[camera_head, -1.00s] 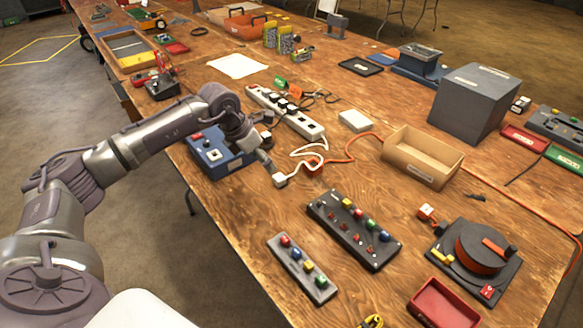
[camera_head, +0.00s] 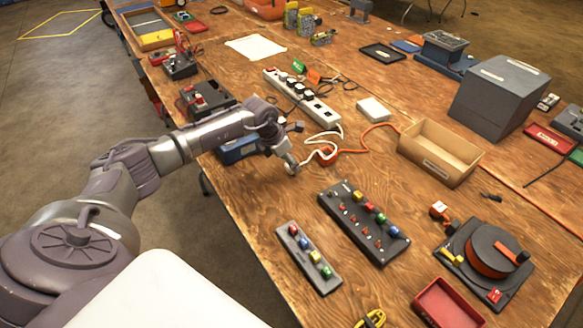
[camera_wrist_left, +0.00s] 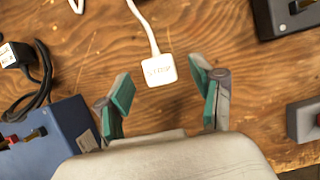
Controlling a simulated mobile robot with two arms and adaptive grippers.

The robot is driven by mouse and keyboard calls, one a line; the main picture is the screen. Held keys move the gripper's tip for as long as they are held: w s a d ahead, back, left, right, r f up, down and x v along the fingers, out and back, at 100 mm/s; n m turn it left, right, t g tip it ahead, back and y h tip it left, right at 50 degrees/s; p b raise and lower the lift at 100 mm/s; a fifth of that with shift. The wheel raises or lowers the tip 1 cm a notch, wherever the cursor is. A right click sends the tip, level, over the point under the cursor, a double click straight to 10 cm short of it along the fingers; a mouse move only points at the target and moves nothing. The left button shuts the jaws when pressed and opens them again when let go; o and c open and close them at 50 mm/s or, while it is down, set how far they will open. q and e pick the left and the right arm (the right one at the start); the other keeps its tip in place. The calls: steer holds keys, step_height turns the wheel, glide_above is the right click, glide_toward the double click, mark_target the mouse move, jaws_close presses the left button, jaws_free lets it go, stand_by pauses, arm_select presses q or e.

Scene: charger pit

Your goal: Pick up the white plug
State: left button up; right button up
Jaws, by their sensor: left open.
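The white plug (camera_wrist_left: 159,70) lies on the wooden table in the left wrist view, with its white cable running up and away from it. My left gripper (camera_wrist_left: 163,93) is open, with its green-padded fingers spread on either side of the plug's near end. The plug sits between and slightly beyond the fingertips; I see no contact. In the head view my left gripper (camera_head: 290,165) is low over the table, and it hides most of the plug there. The plug's cable (camera_head: 322,141) loops back toward the power strip (camera_head: 303,95). My right gripper is not in view.
A blue box (camera_head: 240,150) stands close to my left gripper, with a black plug and cable (camera_wrist_left: 18,62) beside it. Button panels (camera_head: 362,222) lie to the right and nearer. An open cardboard box (camera_head: 440,152) stands further right. Bare wood surrounds the plug.

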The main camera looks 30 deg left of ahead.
arm_select(q)
steer(key=shift+x, duration=1.25)
steer(key=shift+w+f, duration=0.1)
steer(key=shift+f, duration=0.05)
jaws_close()
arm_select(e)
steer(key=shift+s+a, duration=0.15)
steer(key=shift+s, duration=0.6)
arm_select(q)
steer(key=shift+r, duration=0.2)
